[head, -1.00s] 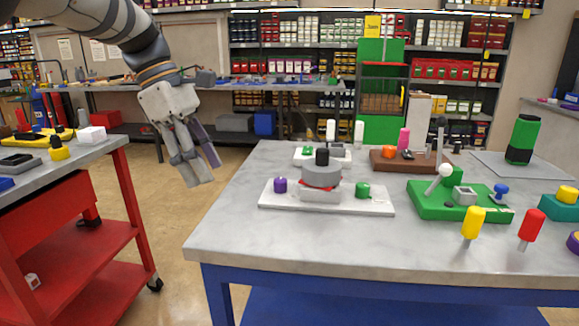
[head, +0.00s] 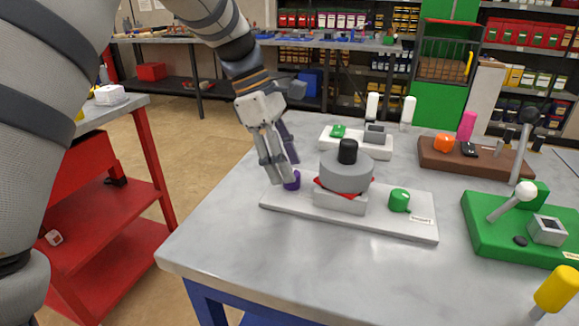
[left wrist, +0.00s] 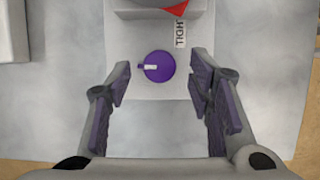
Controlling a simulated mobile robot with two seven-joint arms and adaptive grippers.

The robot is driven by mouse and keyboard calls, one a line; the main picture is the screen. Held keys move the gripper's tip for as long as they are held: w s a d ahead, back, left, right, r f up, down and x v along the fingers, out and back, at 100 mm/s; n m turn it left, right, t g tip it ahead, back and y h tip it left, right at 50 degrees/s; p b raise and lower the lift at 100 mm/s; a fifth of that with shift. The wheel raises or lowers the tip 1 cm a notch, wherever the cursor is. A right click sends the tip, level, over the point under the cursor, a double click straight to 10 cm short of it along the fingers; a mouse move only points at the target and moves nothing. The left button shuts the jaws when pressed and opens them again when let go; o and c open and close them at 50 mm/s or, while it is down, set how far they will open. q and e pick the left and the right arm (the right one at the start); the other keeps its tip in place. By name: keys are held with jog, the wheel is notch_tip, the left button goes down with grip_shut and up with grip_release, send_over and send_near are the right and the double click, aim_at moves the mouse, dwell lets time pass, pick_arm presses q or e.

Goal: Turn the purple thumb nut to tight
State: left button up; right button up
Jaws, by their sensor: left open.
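The purple thumb nut (head: 292,181) sits at the left end of the white pump base plate (head: 390,226). In the left wrist view the purple thumb nut (left wrist: 157,66) is round, with a white pointer mark pointing left. A "TIGHT" label (left wrist: 180,32) lies on the plate up and to the right of it. My left gripper (head: 283,176) points down beside the nut and partly covers it in the head view. In the left wrist view my left gripper (left wrist: 160,85) is open, its fingers on either side of the nut and apart from it. My right gripper is not in view.
The grey pump body (head: 345,172) with a black knob stands right of the nut, and a green knob (head: 399,200) is beyond it. A white fixture (head: 356,141) stands behind. The table front (head: 260,250) is clear.

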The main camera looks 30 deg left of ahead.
pick_arm(q)
jog(key=shift+x, duration=0.85)
grip_shut()
